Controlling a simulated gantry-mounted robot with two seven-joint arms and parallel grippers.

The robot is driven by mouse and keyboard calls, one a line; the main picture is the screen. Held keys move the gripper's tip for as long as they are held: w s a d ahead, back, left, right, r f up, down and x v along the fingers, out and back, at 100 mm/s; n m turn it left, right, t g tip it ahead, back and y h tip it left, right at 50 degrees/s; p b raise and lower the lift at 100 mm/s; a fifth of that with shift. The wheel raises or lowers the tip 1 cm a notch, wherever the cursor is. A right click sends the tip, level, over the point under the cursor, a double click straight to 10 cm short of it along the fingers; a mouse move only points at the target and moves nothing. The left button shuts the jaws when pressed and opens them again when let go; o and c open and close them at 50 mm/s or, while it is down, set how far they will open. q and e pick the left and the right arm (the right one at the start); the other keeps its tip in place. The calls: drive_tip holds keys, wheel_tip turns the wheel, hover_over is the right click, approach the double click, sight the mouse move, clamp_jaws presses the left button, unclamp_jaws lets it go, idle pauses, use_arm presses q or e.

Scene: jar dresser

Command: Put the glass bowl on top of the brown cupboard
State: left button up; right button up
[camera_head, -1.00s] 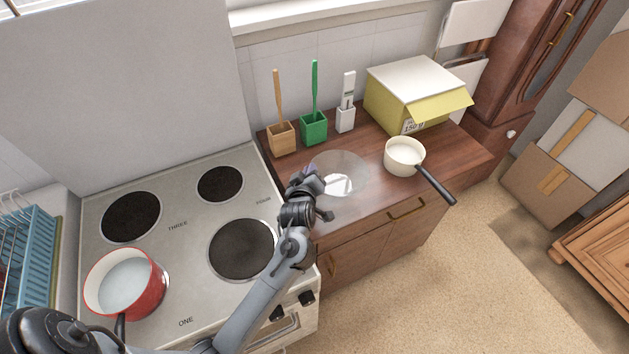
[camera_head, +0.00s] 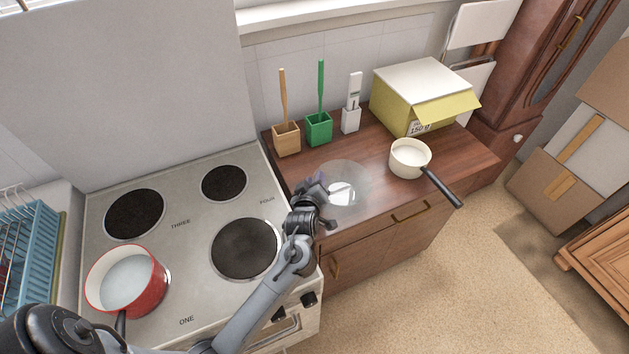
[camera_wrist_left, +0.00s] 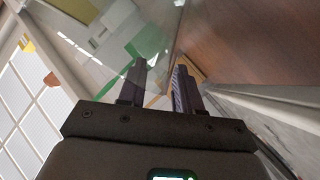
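The clear glass bowl (camera_head: 350,178) is at the left front part of the brown wooden counter. It is see-through, and I cannot tell whether it touches the countertop. My left gripper (camera_head: 322,190) is at its left rim. In the left wrist view, the fingers (camera_wrist_left: 162,85) stand a little apart with a clear glass edge (camera_wrist_left: 177,40) running between them, and they seem closed on the bowl's wall. A tall reddish-brown cupboard (camera_head: 528,65) stands at the far right; its top is out of view. My right gripper is not in view.
The counter (camera_head: 365,150) also holds a cream saucepan (camera_head: 409,160), a yellow box (camera_head: 405,100) and several utensil holders (camera_head: 318,128). A stove with a red pot (camera_head: 128,285) is at left. Cardboard boxes (camera_head: 555,185) and a light wooden cabinet (camera_head: 600,240) stand right. The floor between is clear.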

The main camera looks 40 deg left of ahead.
use_arm(q)
drive_tip(key=shift+r, duration=0.1)
drive_tip(key=shift+s+d+r+p, duration=0.2)
drive_tip(key=shift+s+r+p, duration=0.15)
drive_tip(key=shift+p, duration=0.25)
drive_tip(key=s+d+m+g+h+p, duration=0.1)
drive_tip(key=s+d+m+h+p, duration=0.1)
drive_tip(key=s, duration=0.4)
drive_tip(key=s+d+r+m+g+h+p, duration=0.1)
drive_tip(key=s+d+m+h+p, duration=0.1)
drive_tip(key=s+d, duration=0.4)
drive_tip(key=s+d+r+m+g+h+p, duration=0.1)
drive_tip(key=s+d+m+h+p, duration=0.2)
drive_tip(key=s+d+m+p, duration=0.1)
drive_tip(key=shift+s+d+r+m+g, duration=0.15)
drive_tip(key=shift+s+d+m, duration=0.15)
drive_tip(key=shift+s+m, duration=0.2)
drive_tip(key=shift+s+d+m+g, duration=0.15)
drive_tip(key=shift+s+d+m, duration=0.1)
drive_tip(key=shift+s+m, duration=0.2)
drive_tip(key=s+d+m+g, duration=0.1)
drive_tip(key=s+m+g, duration=0.1)
drive_tip(key=s, duration=0.4)
drive_tip(key=s+d+r+m+g, duration=0.1)
drive_tip(key=s+m+g, duration=0.2)
drive_tip(key=s, duration=0.3)
drive_tip(key=shift+d+m+h, duration=0.25)
drive_tip(key=shift+m+h, duration=0.15)
drive_tip(key=shift+m, duration=0.25)
drive_tip(key=shift+r, duration=0.1)
